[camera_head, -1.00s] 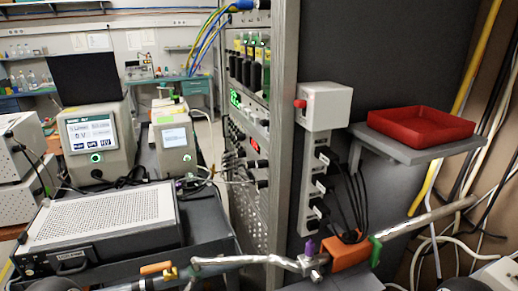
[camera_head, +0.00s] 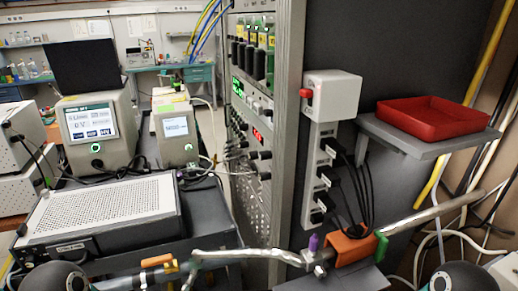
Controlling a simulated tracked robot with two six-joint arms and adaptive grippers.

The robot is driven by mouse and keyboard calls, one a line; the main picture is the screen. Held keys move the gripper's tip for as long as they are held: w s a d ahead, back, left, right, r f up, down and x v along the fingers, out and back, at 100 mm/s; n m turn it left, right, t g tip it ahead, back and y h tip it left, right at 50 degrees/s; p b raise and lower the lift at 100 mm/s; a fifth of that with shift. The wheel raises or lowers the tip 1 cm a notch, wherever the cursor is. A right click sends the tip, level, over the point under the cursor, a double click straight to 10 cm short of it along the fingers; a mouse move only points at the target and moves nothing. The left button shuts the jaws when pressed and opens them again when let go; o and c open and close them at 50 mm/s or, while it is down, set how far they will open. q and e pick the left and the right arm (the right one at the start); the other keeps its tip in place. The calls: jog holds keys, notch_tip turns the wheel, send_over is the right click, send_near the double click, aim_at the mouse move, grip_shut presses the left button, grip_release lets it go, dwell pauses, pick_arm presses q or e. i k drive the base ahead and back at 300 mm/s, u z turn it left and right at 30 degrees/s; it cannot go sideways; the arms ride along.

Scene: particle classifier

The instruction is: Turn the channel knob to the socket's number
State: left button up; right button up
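An equipment rack (camera_head: 290,120) stands in the centre, its front panel turned to the left and seen at a steep angle. Black knobs or connectors (camera_head: 252,62) sit in a row on its upper module. Green digits (camera_head: 238,88) and red digits (camera_head: 257,136) glow below them, too small to read. More plugs and sockets (camera_head: 240,150) line the lower panel. I cannot tell which one is the channel knob, nor read any socket number.
A power strip (camera_head: 325,180) with several black plugs hangs on the rack's side under a white box with a red button (camera_head: 306,94). A red tray (camera_head: 432,118) rests on a shelf at right. A perforated grey instrument (camera_head: 105,212) and a metal pipe (camera_head: 405,222) fill the foreground.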

aim_at(254, 154)
jog(key=z, duration=0.35)
jog(key=k, duration=1.65)
jog(key=u, duration=0.8)
jog(key=i, duration=1.05)
jog(key=u, duration=0.05)
